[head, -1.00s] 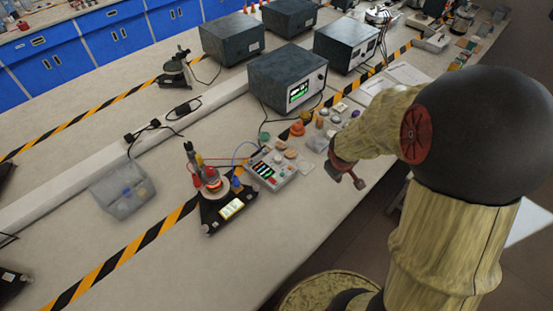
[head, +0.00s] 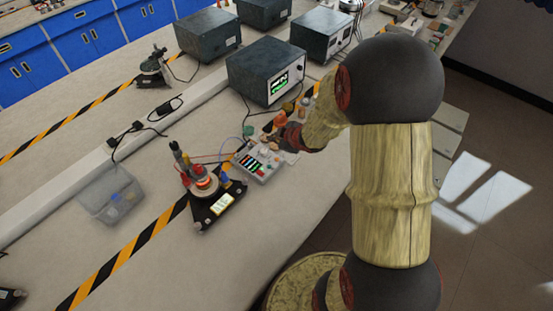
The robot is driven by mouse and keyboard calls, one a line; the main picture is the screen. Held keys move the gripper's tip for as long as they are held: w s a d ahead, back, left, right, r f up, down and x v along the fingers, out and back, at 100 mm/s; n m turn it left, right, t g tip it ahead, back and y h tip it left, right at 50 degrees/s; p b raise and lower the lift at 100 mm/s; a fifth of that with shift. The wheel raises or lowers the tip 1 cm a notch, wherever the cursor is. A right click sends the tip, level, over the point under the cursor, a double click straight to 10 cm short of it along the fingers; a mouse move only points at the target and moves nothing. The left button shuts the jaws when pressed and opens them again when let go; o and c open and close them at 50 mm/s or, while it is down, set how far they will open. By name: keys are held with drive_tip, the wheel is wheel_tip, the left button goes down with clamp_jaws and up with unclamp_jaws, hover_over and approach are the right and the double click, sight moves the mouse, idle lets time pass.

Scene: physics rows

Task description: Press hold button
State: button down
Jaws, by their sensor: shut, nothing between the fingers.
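A light control box (head: 262,166) with a lit panel of red and green bars and several small knobs or buttons sits on the bench. The hold button cannot be told apart from the other controls at this size. My gripper (head: 274,139) is shut and empty, just above the far right part of the box, with my wrist coming in from the right. Its fingertips are small and dark here, and I cannot tell whether they touch the box.
A black device with a glowing red ring (head: 203,183) stands left of the box, wired to it. A grey instrument (head: 268,72) with a green screen stands behind. A clear bin (head: 112,194) is at left. Open bench lies in front of the box.

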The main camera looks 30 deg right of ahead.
sight(275, 160)
wheel_tip(275, 160, down, 9)
drive_tip(key=b, duration=0.8)
idle(1.3)
drive_tip(key=shift+f+b, duration=0.3)
drive_tip(key=shift+b, duration=0.05)
drive_tip(key=shift+f+b, duration=0.3)
drive_tip(key=shift+f, duration=0.15)
idle(0.5)
drive_tip(key=shift+r, duration=0.1)
drive_tip(key=shift+r+p, duration=0.75)
drive_tip(key=shift+p, duration=0.1)
drive_tip(key=shift+r, duration=0.1)
